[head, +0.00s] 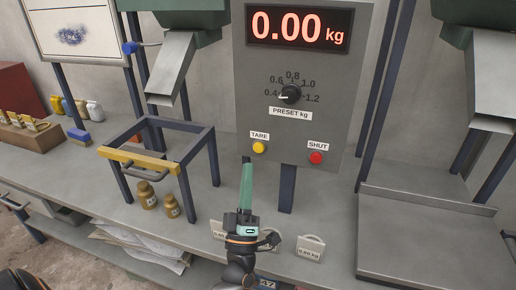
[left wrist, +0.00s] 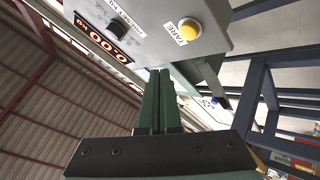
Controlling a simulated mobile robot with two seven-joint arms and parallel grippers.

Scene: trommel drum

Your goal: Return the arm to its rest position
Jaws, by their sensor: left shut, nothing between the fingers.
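My left gripper (head: 246,165) is shut and empty, its green fingers pointing up just below the grey control panel (head: 350,130). In the left wrist view its closed fingers (left wrist: 159,75) reach toward the panel's underside, with the yellow TARE button (left wrist: 190,30) close by. In the head view the TARE button (head: 259,147) is slightly up and right of the fingertips, apart from them in the picture. The display (head: 299,28) reads 0.00 kg. The PRESET dial (head: 290,95) points near 0.4. The red SHUT button (head: 316,158) is at right. My right gripper is not in view.
A dark frame with a yellow bar (head: 138,159) stands left of my arm, with two brown weights (head: 147,195) by it. Chutes (head: 171,67) hang at left and right. A grey tray (head: 440,235) is at right.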

